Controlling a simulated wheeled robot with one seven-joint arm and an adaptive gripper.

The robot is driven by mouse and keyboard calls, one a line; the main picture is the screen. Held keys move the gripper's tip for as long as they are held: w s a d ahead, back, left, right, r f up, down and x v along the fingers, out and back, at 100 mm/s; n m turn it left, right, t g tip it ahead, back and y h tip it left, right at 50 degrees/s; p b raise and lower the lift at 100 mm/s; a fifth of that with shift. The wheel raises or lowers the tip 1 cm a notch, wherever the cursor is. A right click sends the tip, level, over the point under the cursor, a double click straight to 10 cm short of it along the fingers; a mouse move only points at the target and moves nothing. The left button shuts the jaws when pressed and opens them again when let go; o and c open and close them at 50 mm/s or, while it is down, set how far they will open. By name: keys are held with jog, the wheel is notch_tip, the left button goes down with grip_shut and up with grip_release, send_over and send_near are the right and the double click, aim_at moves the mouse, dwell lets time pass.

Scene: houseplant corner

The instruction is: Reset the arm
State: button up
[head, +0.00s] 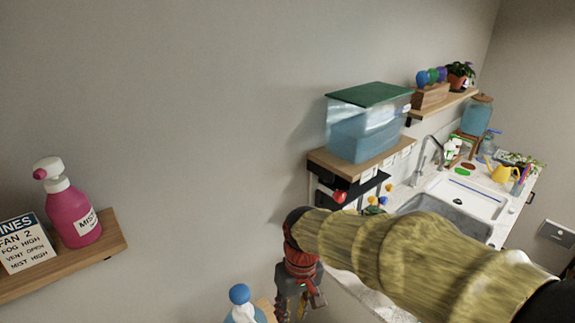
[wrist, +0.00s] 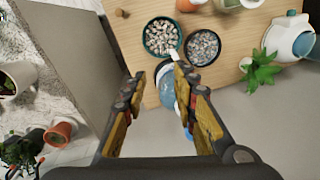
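My arm, in a mossy yellow-green sleeve, reaches in from the right of the head view. My gripper (head: 300,298) hangs down at its end, in front of the wall and left of the counter. In the wrist view my gripper (wrist: 158,76) has its two wood-toned fingers apart. No object is gripped between them. A blue and clear bottle-like thing (wrist: 167,88) shows beyond the right finger, partly hidden by it.
A pink spray bottle (head: 74,212) and a sign (head: 25,243) stand on a left shelf. A green-lidded tank (head: 365,125) sits on a wall shelf above the sink counter. Two pebble bowls (wrist: 161,36) (wrist: 203,47) lie on a wooden surface.

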jog(key=s+d+r+m+t+b, duration=0.2)
jog(key=s+d, duration=0.4)
jog(key=d, duration=0.3)
jog(key=s+d+r+m+t+h+b, duration=0.1)
jog(key=s+d+r+m+t+b, duration=0.2)
jog(key=d, duration=0.6)
jog(key=s+t+b, duration=0.1)
jog(key=s+b, duration=0.1)
jog(key=s, duration=0.1)
